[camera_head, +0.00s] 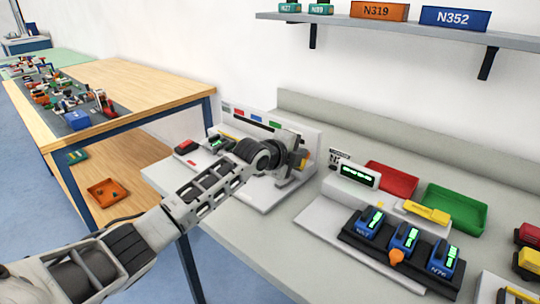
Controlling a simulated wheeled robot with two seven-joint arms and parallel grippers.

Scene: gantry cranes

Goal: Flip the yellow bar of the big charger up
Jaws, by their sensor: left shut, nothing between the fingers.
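A white charger (330,214) stands on the right part of the grey bench, with a black rack holding blue battery packs (404,240) with green displays. A yellow bar (427,212) lies low behind the packs; I cannot tell its hinge. My left arm reaches in from the lower left, and my left gripper (298,160) is shut and empty in front of a second white station (262,198), left of and apart from the charger. A small yellow piece (305,155) shows beside the gripper, partly hidden. My right gripper is out of view.
A red tray (391,180) and a green tray (454,208) lie behind the charger. A shelf (400,32) with labelled boxes hangs above. Red and yellow items stand at the right edge. A wooden table (130,90) with clutter is at left.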

